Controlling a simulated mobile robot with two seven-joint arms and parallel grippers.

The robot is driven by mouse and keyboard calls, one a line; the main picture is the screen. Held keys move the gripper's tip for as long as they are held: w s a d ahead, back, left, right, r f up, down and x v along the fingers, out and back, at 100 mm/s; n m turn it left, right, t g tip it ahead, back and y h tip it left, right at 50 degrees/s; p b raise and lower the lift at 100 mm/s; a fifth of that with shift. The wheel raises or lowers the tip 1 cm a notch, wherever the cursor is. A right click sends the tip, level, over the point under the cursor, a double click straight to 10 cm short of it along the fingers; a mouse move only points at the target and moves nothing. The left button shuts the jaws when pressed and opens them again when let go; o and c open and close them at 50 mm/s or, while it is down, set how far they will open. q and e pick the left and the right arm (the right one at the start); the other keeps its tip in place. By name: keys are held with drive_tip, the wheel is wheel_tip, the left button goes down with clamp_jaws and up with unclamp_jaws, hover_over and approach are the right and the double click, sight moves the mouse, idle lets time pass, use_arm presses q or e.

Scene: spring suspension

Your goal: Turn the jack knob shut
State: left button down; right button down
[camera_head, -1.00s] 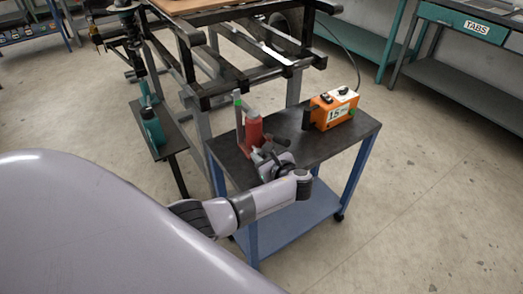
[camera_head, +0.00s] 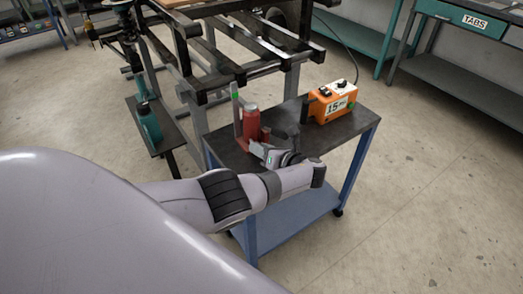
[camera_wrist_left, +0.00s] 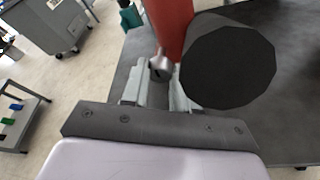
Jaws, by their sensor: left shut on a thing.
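My left gripper (camera_head: 257,149) is low at the jack's near side. In the left wrist view the jack's red body (camera_wrist_left: 171,24) is at the top, and a thick dark cylinder (camera_wrist_left: 228,66) stands close at the right. The small metallic jack knob (camera_wrist_left: 159,67) shows at the tips of my left gripper (camera_wrist_left: 156,92), which is shut on it. The knob is hidden in the head view. My right gripper is in no view.
An orange box (camera_head: 332,102) marked 15 stands on the cart top (camera_head: 350,122), right of the jack. A dark metal frame (camera_head: 215,75) rises behind the cart. A teal bottle (camera_head: 149,124) is on a small stand at left. Floor right of the cart is clear.

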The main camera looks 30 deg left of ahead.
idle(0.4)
use_arm(q)
drive_tip(key=c, duration=0.8)
unclamp_jaws()
drive_tip(key=shift+c, duration=0.2)
drive_tip(key=p+v, duration=0.1)
drive_tip(key=v, duration=0.6)
drive_tip(key=shift+p, duration=0.3)
drive_tip(key=shift+d, duration=0.1)
